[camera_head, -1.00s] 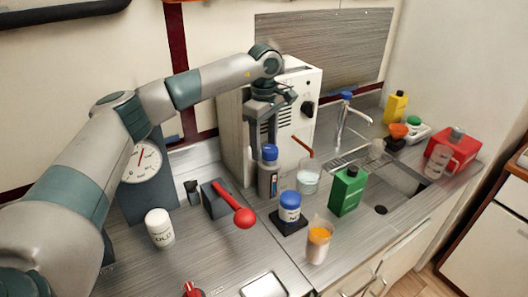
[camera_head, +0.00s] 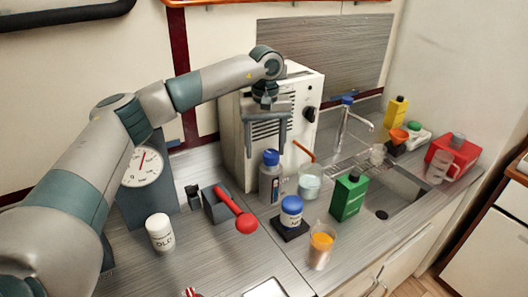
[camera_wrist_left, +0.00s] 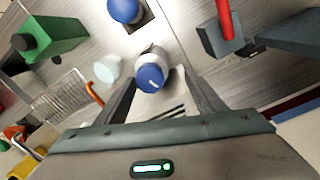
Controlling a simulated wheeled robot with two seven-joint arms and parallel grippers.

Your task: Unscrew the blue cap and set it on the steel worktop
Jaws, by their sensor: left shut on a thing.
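A grey bottle (camera_head: 270,187) with a blue cap (camera_head: 271,157) stands upright on the steel worktop (camera_head: 195,262), in front of the white machine. My left gripper (camera_head: 265,151) points down over it and is shut on the cap, with one finger on each side. In the left wrist view the blue cap (camera_wrist_left: 150,79) shows between the fingers (camera_wrist_left: 158,75); the contact itself is not clear there. My right gripper is not in view.
A glass beaker (camera_head: 310,183) stands close right of the bottle, and a green bottle (camera_head: 348,195) beyond it. A red-handled device (camera_head: 246,222) is at the left front. A white machine (camera_head: 303,95) stands behind. The worktop's left front has free room.

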